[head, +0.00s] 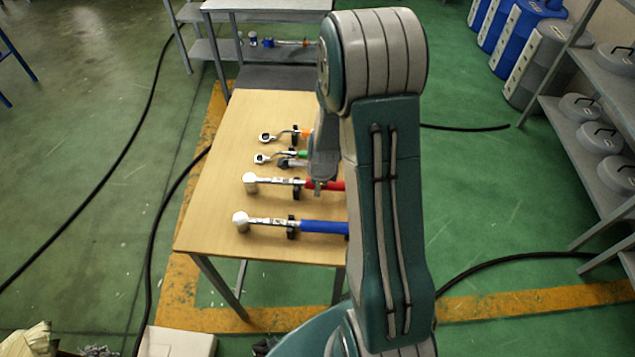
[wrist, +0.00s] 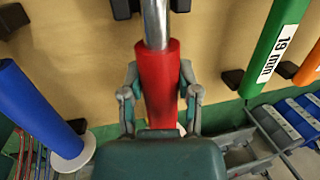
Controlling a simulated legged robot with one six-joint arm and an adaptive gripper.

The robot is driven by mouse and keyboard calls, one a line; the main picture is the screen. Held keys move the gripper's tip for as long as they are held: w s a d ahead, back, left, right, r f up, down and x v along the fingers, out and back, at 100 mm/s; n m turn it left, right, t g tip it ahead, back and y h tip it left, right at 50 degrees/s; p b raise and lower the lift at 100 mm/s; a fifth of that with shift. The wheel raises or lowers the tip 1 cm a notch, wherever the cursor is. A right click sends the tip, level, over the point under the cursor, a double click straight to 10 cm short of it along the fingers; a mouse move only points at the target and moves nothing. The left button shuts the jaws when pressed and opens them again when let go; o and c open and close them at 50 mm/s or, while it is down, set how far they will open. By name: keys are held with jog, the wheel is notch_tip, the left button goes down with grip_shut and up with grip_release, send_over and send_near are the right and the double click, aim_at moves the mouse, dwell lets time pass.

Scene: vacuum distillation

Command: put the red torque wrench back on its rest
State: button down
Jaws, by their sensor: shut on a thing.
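The red torque wrench (head: 273,180) lies across the wooden table (head: 228,136) in the head view, its head to the left and its red handle to the right. My gripper (head: 316,187) is at the handle, partly hidden by my arm. In the wrist view my gripper (wrist: 160,95) has a finger on each side of the red handle (wrist: 158,75) and is shut on it. Black rest blocks (wrist: 150,8) show beside the wrench's metal shaft. In the head view a black rest (head: 297,190) shows at the shaft; I cannot tell whether the wrench touches it.
A blue-handled wrench (head: 322,227) lies on its rest in front. Green-handled (head: 266,158) and orange-handled (head: 270,136) wrenches lie behind. A grey shelf (head: 270,76) stands beyond the table. Cables cross the green floor. The table's left part is clear.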

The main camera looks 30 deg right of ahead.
jog(key=shift+f, duration=0.5)
jog(key=shift+c, duration=1.2)
grip_release()
jog(key=s+a+r+n+t, duration=0.1)
jog(key=s+a+r+n, duration=0.25)
jog(key=r, duration=0.45)
jog(key=s+a+r+n, duration=0.2)
jog(key=r+n, duration=0.3)
jog(key=r, duration=0.3)
jog(key=s+a+r+n+t, duration=0.1)
jog(key=s+a+r+n, duration=0.2)
jog(key=r, duration=0.5)
jog(key=s+a+r+n+t, duration=0.1)
jog(key=s+a+r+n, duration=0.3)
jog(key=s+r+n, duration=0.3)
jog(key=s+n, duration=0.3)
jog(key=n, duration=0.3)
jog(key=shift+s+a, duration=0.15)
jog(key=shift+s, duration=0.1)
